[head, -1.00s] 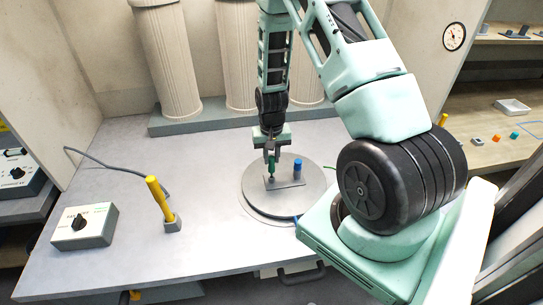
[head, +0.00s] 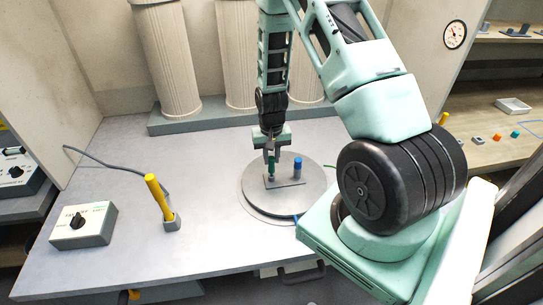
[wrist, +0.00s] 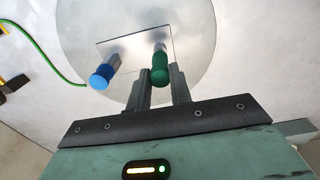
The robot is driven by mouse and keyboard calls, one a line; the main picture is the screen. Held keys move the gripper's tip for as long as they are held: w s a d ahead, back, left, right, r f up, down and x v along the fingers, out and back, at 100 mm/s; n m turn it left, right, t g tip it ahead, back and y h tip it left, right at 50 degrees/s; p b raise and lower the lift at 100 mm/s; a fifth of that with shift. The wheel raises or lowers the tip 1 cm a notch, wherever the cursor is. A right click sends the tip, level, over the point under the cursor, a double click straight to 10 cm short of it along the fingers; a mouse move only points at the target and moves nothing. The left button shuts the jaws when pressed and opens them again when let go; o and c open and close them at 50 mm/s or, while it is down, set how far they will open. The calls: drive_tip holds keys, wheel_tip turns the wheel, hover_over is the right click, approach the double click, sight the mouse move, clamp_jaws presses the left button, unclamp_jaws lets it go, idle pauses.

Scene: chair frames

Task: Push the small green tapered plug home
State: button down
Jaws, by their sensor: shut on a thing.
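The green plug (head: 271,166) stands upright over a small grey plate (head: 290,182) on the round turntable. My gripper (head: 270,153) comes down from above and is shut on the green plug. In the wrist view the green plug (wrist: 160,68) shows between the fingertips of my gripper (wrist: 160,85), above the plate (wrist: 135,45). A blue plug (head: 297,165) stands on the same plate, to the right; it also shows in the wrist view (wrist: 103,74), to the left. The lower end of the green plug is too small to see clearly.
The round grey turntable (head: 268,210) sits on the table (head: 150,250). A yellow-handled tool (head: 158,195) stands in a holder to the left, beside a control box (head: 84,226) with a black knob. Columns (head: 168,60) stand behind. The table's left middle is mostly clear.

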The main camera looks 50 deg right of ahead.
drive_tip(key=shift+f+b, duration=0.75)
drive_tip(key=shift+f, duration=0.3)
drive_tip(key=shift+f, duration=0.1)
drive_tip(key=c, duration=1.2)
unclamp_jaws()
wheel_tip(320, 180, up, 18)
drive_tip(key=b, duration=0.4)
drive_tip(key=shift+f, duration=0.25)
